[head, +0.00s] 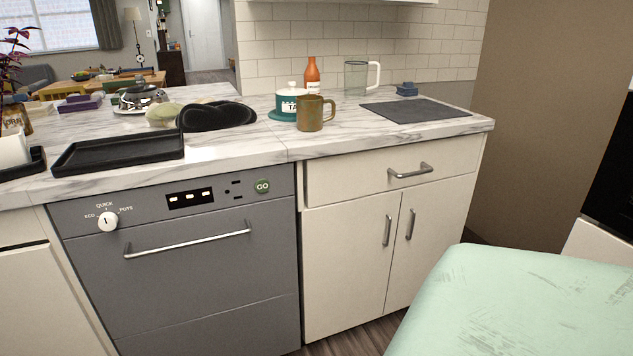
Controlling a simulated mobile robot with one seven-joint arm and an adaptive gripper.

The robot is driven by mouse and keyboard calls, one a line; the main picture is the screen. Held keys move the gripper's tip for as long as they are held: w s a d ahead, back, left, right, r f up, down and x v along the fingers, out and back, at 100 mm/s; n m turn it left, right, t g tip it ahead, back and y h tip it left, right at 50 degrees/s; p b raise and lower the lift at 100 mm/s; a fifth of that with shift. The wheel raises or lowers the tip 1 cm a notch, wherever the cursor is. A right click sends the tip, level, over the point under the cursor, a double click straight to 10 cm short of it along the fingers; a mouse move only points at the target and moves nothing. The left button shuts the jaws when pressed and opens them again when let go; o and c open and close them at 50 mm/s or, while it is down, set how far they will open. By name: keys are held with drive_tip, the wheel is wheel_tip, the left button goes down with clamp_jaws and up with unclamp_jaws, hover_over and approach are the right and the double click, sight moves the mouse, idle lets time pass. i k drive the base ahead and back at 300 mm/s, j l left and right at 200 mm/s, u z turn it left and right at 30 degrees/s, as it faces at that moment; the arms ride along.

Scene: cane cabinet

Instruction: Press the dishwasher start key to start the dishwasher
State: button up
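The grey dishwasher (190,270) stands shut under the counter at the left of the head view. Left of the key are a dark display (190,198) with light marks and some small dark slots. A white dial (108,222) with labels ECO, QUICK and POTS sits at the panel's left. A metal bar handle (188,240) runs across the door. My gripper does not show in this view.
A pale green surface (510,305) fills the lower right foreground. White cabinets (350,260) adjoin the dishwasher on the right. The marble counter (250,145) above holds a black tray (118,152), a brown mug (315,114) and a dark mat (415,111). The space before the GO key looks clear.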

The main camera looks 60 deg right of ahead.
sight(262, 185)
drive_tip(key=z, duration=1.3)
